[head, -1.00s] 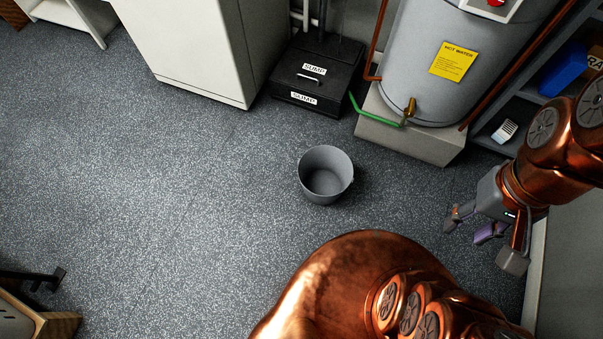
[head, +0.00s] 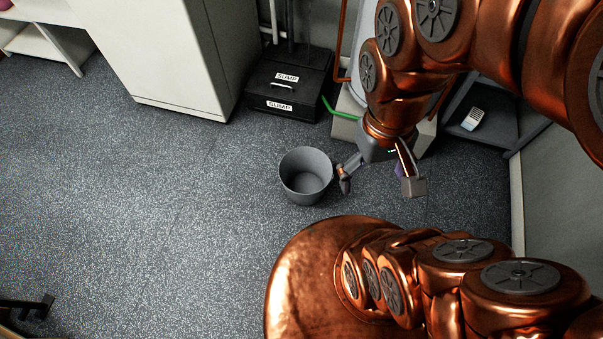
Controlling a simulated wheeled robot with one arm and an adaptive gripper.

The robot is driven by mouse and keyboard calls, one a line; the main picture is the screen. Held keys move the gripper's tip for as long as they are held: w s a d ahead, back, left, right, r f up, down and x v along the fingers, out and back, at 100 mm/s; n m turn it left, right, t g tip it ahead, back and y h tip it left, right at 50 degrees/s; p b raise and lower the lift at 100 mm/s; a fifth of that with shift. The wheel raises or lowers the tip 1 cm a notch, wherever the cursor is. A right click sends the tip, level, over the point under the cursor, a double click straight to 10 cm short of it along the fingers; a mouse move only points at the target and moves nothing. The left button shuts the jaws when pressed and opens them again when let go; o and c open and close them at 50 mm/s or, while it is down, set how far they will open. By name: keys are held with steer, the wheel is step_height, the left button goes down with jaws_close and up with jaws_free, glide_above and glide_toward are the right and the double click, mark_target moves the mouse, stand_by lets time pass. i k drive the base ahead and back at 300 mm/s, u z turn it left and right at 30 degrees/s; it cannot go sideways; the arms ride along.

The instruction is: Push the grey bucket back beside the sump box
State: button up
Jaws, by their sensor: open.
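The grey bucket (head: 304,178) stands upright and looks empty on the speckled floor, in front of the sump box. The black sump box (head: 288,88), with two SUMP labels, sits against the back between the white cabinet and the water heater. A stretch of bare floor lies between bucket and box. My gripper (head: 376,186) is open, just right of the bucket, with its left finger close to the bucket's right side. I cannot tell whether they touch. My arm hides most of the water heater.
A white cabinet (head: 170,55) stands left of the sump box. A green hose (head: 340,113) runs from the box toward the heater's plinth (head: 346,128). A grey shelf (head: 490,125) stands at the right by the wall. The floor left of the bucket is clear.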

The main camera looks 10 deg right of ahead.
mark_target(305, 173)
steer(key=z, duration=2.5)
steer(key=k, duration=1.5)
steer(key=u, duration=3.2)
